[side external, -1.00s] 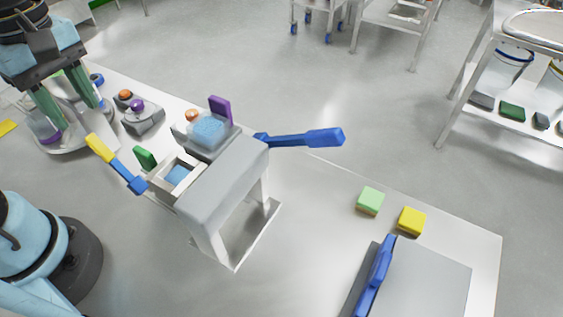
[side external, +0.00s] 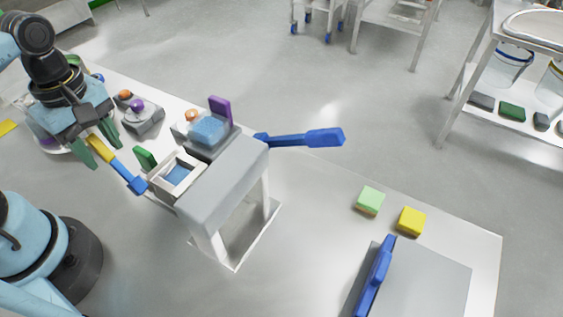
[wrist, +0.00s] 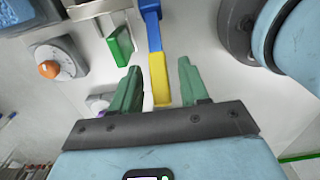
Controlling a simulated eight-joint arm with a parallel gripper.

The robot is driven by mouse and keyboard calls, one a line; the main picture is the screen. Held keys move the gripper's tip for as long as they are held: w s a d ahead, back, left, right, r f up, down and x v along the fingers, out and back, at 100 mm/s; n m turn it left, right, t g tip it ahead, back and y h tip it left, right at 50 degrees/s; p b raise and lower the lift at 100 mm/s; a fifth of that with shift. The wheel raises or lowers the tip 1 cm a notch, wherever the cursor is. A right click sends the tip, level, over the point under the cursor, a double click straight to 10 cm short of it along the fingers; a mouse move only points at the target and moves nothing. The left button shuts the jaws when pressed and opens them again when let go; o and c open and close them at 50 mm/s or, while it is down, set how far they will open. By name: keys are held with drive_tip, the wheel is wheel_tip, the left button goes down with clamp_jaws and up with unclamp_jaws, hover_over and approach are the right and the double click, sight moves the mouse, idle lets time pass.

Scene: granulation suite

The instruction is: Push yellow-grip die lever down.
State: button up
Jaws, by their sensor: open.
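The yellow-grip die lever (side external: 123,174) slopes up to the left from the left side of the grey press (side external: 222,188). Its shaft is blue and its yellow grip (side external: 99,149) is at the upper end. My gripper (side external: 103,156) is open, with its green fingers on either side of the grip. In the wrist view the yellow grip (wrist: 160,82) lies between the two fingers (wrist: 158,68), with gaps visible on both sides. Part of the grip is hidden by my gripper in the side view. I cannot tell whether anything touches it.
A second, all-blue lever (side external: 305,138) sticks out right of the press. A green tab (side external: 145,158) stands near the yellow-grip lever. A grey box with an orange knob (wrist: 52,66) is left of my fingers. Green (side external: 370,199) and yellow (side external: 411,220) blocks lie on the table's right.

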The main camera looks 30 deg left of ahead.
clamp_jaws()
idle(0.3)
drive_tip(key=shift+a+f+h, duration=0.7)
drive_tip(key=shift+h, duration=0.5)
drive_tip(key=shift+a+f+h, duration=0.4)
drive_tip(key=shift+f+h, duration=0.35)
drive_tip(key=shift+h, duration=0.35)
unclamp_jaws()
drive_tip(key=shift+r, duration=0.15)
